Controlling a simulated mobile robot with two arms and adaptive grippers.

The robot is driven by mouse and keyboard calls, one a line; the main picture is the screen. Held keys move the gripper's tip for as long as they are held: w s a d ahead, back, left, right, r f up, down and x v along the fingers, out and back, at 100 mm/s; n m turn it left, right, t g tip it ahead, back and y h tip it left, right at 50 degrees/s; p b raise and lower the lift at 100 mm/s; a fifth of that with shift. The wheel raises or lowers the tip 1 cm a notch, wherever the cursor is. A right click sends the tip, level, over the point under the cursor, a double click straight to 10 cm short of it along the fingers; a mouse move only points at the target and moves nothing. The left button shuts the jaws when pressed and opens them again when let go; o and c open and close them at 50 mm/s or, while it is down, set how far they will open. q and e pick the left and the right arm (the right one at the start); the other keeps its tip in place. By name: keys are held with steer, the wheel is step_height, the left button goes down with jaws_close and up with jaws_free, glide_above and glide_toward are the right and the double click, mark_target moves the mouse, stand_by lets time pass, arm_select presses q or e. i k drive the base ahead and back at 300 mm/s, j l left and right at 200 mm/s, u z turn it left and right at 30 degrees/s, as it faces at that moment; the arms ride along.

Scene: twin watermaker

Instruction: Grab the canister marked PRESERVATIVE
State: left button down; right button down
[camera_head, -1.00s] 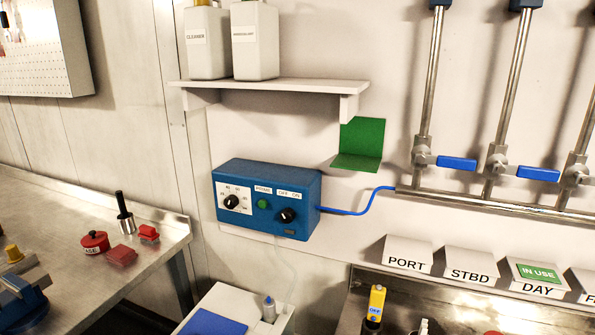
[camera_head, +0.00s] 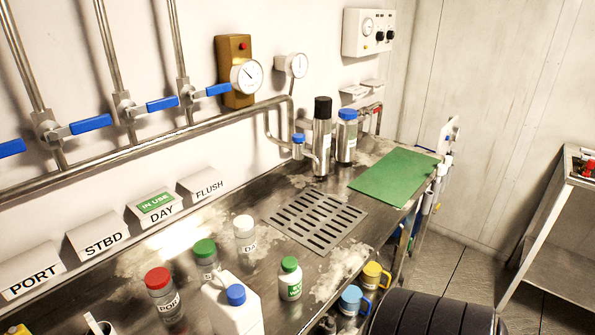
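No canister with a readable PRESERVATIVE label shows now. A white jug-like canister with a blue cap (camera_head: 232,308) stands at the front of the steel bench, cut off by the lower picture edge; I see no readable label on it. The shelf with two white canisters from the earlier view is out of the picture. Neither of my grippers is in view.
Near the canister stand a red-capped bottle (camera_head: 163,294), green-capped bottles (camera_head: 290,279) and a white-capped bottle (camera_head: 245,236). A drain grate (camera_head: 314,221) and green mat (camera_head: 393,177) lie on the bench (camera_head: 262,262). Blue-handled valves (camera_head: 90,123) line the wall. A metal cart (camera_head: 550,260) stands right.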

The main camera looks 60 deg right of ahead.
mark_target(232, 307)
steer(key=z, duration=1.2)
steer(key=k+j+z, duration=0.1)
steer(key=k, duration=0.25)
steer(key=k+j+z, duration=0.15)
steer(key=k, duration=0.25)
